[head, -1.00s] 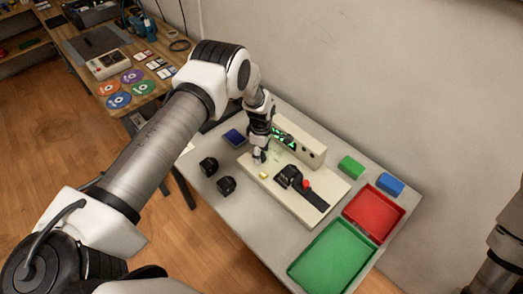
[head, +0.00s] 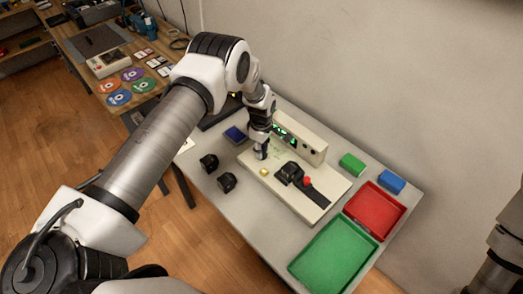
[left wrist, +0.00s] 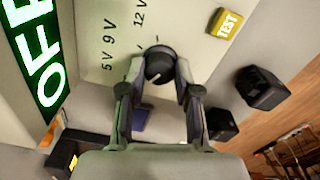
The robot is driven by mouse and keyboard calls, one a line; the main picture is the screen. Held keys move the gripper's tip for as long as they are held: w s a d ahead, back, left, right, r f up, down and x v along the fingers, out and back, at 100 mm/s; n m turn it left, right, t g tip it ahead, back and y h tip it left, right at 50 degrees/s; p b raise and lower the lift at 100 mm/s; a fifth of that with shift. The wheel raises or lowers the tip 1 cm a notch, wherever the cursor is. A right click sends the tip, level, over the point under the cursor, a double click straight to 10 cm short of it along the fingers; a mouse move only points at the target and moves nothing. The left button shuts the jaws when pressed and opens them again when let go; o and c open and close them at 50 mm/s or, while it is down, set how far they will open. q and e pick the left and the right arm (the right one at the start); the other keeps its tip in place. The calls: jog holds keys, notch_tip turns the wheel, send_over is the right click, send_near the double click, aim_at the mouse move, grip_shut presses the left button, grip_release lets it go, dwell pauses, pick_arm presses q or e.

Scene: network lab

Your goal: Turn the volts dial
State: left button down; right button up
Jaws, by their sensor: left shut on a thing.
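The volts dial (left wrist: 158,62) is a dark round knob on a cream panel, seen in the left wrist view with 5V, 9V and 12V marks beside it. My left gripper (left wrist: 156,80) is shut on the dial, one finger on each side. In the head view my left gripper (head: 261,151) points down at the cream test station (head: 318,212), and the dial is hidden there. A green OFF display (left wrist: 38,60) and a yellow TEST button (left wrist: 226,23) sit on the station. My right gripper is out of view.
Two black blocks (head: 227,182) stand left of the station. A black fixture with a red knob (head: 307,181) is on the station. A red tray (head: 374,210), a green tray (head: 331,252), a green block (head: 352,163) and a blue block (head: 391,182) are at the right.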

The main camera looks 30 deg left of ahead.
pick_arm(q)
jog(key=m+b, duration=0.1)
jog(key=f+m+b, duration=0.1)
jog(key=shift+s+m, duration=0.2)
jog(key=shift+m, duration=0.1)
jog(key=m+b, duration=0.2)
jog(key=shift+m, duration=0.3)
jog(key=m+b, duration=0.1)
jog(key=m, duration=0.1)
jog(key=shift+m, duration=0.4)
jog(key=m+b, duration=0.2)
jog(key=m, duration=0.1)
jog(key=shift+r+m, duration=0.1)
jog(key=shift+m, duration=0.2)
jog(key=m+b, duration=0.2)
jog(key=m, duration=0.8)
jog(key=shift+b, duration=0.35)
jog(key=shift+r+m, duration=0.1)
jog(key=shift+m, duration=1.5)
